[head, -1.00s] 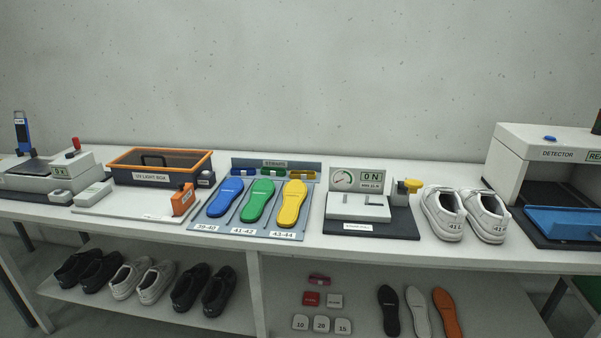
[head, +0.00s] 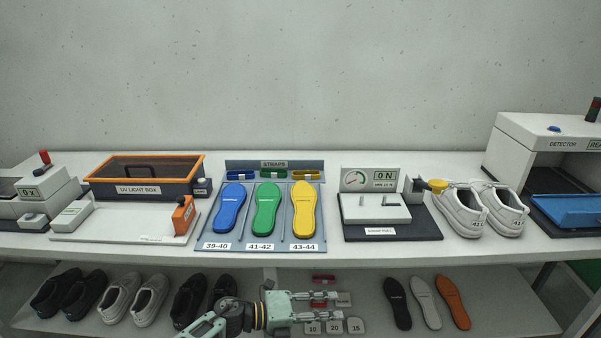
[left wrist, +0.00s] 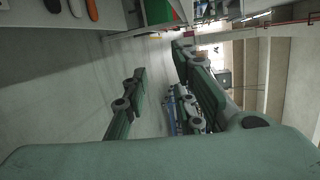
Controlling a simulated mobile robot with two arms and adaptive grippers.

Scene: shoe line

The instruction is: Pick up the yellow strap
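The yellow strap (head: 306,175) lies at the right end of the row on the strap rack (head: 274,164), behind the yellow insole (head: 304,208). A green strap (head: 273,174) and a blue strap (head: 240,174) lie to its left. My left gripper (head: 338,305) is low in the head view, in front of the bench and well below the strap, pointing right. Its two fingers are apart with nothing held; they also show spread in the left wrist view (left wrist: 160,58). My right gripper is not in view.
The UV light box (head: 145,176) stands left of the rack, and the strap pull tester (head: 388,215) stands close on its right. White shoes (head: 462,210) are farther right. The lower shelf (head: 250,318) holds shoes, insoles and small labelled blocks.

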